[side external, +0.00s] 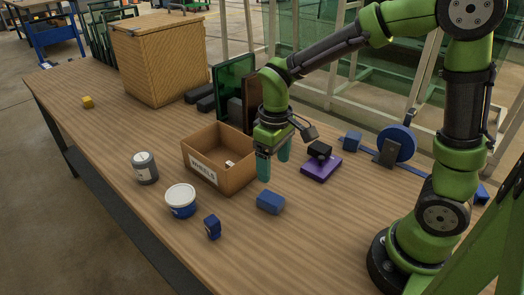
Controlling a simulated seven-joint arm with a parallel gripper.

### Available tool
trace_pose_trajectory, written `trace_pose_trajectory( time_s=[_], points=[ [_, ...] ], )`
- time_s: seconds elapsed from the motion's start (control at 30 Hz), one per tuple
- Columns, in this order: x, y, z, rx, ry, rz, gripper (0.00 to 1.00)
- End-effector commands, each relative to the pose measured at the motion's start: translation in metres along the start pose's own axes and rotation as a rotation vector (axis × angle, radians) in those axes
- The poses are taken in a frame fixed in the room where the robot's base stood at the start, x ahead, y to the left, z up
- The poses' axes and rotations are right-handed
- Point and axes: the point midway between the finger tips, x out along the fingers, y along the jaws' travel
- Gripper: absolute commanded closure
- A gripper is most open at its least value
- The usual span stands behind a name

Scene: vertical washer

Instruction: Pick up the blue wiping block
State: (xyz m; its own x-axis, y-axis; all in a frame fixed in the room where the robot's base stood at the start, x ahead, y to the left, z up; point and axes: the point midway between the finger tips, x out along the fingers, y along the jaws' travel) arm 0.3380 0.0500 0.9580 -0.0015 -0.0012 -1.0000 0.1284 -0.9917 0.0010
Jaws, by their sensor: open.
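A blue block (270,202) lies on the wooden table in front of the open cardboard box, and it is likely the wiping block. My gripper (274,169) points down with its two green fingers apart and nothing visible between them. It is above and a little behind the blue block in the picture, beside the box's right side, and apart from the block. Two other blue items are in view: a small dark blue one (212,228) at the front and a blue box-like one (351,140) behind to the right.
The labelled cardboard box (247,180) stands just left of my gripper. A blue-and-white tub (180,201) and a grey can (145,168) stand further left. A purple block with a black top (321,162) is to the right. The front right of the table is clear.

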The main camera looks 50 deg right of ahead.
Motion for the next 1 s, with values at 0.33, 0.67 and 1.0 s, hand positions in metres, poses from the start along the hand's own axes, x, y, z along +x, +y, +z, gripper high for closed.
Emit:
trace_pose_trajectory(
  time_s=[0.33,0.67,1.0],
  points=[
    [0.066,0.000,0.001,0.002,-0.003,-0.001,0.22],
    [0.098,0.000,0.000,0.002,-0.003,-0.001,0.22],
    [0.125,0.001,-0.001,0.003,0.001,-0.001,0.22]
  ],
)
